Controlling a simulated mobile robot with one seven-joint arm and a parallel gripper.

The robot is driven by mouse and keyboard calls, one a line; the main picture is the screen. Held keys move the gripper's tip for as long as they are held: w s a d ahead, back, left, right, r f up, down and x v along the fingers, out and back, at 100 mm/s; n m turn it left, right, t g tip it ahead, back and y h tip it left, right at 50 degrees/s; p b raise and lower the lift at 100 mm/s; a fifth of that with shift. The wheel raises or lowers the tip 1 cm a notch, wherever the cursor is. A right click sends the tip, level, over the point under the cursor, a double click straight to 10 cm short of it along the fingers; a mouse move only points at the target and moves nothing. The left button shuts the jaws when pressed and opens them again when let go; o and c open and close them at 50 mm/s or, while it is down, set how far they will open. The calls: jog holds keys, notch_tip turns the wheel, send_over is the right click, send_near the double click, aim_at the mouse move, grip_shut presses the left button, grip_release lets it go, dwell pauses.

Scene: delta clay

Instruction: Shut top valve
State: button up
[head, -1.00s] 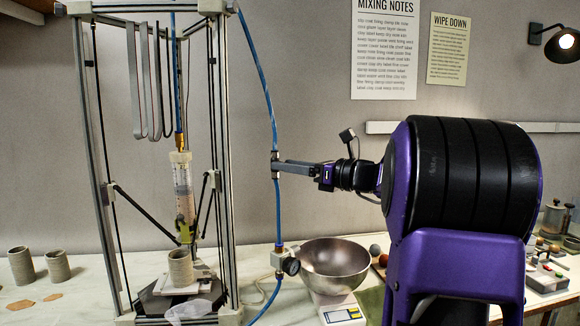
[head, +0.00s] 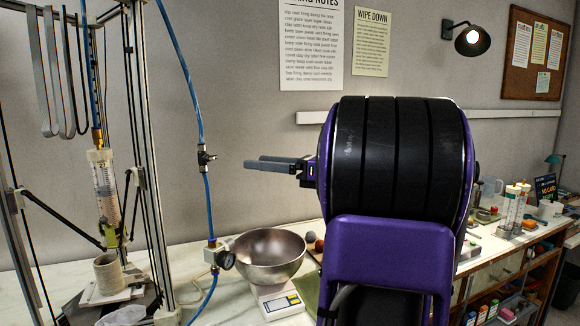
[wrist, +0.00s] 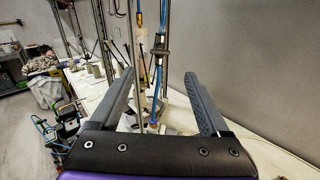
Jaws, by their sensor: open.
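The top valve (head: 205,158) is a small dark inline fitting on the upright blue hose in the head view. A short dark handle appears to stick out to its right, across the hose. The valve also shows in the wrist view (wrist: 160,47), ahead of and between my fingers. My gripper (head: 254,161) is open and empty, to the right of the valve at about its height. A clear gap separates the fingertips from the valve. The wrist view shows both fingers of my gripper (wrist: 160,73) spread wide.
A printer frame (head: 150,180) with a clay syringe (head: 107,190) stands left. A metal bowl (head: 268,254) rests on a scale (head: 280,301) below my gripper. The air around the valve is clear.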

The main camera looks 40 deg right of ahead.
jog(key=v, duration=0.6)
jog(key=shift+a, duration=0.1)
dwell(0.3)
